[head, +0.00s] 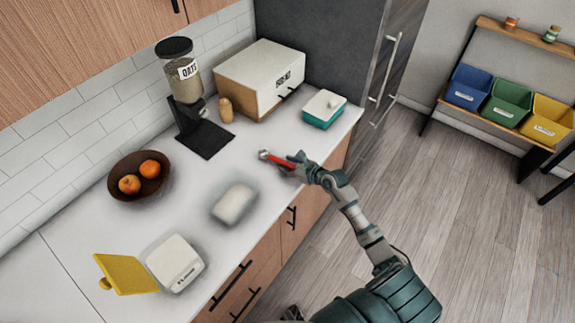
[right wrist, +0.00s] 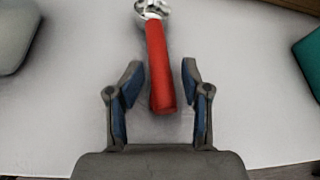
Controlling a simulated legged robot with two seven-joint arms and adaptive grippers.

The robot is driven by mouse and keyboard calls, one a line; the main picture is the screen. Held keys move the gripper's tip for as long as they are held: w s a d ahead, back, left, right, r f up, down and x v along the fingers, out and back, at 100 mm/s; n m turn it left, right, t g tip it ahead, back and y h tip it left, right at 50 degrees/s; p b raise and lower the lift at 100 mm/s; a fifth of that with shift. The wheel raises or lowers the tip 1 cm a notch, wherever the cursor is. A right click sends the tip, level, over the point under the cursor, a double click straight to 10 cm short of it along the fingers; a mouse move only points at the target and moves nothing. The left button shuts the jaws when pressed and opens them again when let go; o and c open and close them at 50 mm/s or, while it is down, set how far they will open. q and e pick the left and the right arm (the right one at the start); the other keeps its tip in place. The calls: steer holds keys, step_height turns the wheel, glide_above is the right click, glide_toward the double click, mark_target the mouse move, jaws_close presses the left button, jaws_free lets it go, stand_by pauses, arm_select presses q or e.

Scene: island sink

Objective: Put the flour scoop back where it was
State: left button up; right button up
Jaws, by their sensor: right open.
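The flour scoop (head: 279,160) has a red handle and a metal head. It lies on the white counter near its front edge in the head view. In the right wrist view the scoop (right wrist: 160,66) points away from me, with its handle end between the fingers. My right gripper (head: 296,165) is at the handle end; in the right wrist view this gripper (right wrist: 161,88) is open, with a gap on both sides of the handle. The scoop's metal head is partly cut off by the top of the wrist view.
A white rounded-lidded container (head: 233,203) stands left of the scoop, and a teal box with white lid (head: 323,109) stands behind it to the right. An oats dispenser (head: 186,95), a bread box (head: 260,78), a fruit bowl (head: 140,176) and a white canister (head: 175,263) with open yellow lid (head: 126,274) share the counter.

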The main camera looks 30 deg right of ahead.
steer(key=shift+d+r, duration=0.15)
steer(key=shift+d, duration=0.15)
steer(key=v, duration=0.4)
steer(key=shift+s+d, duration=0.1)
steer(key=shift+d, duration=0.1)
arm_select(q)
steer(key=shift+s+d, duration=0.1)
steer(key=shift+d, duration=0.45)
arm_select(e)
steer(key=v, duration=0.7)
steer(key=shift+s+r, duration=0.25)
steer(key=shift+s, duration=0.15)
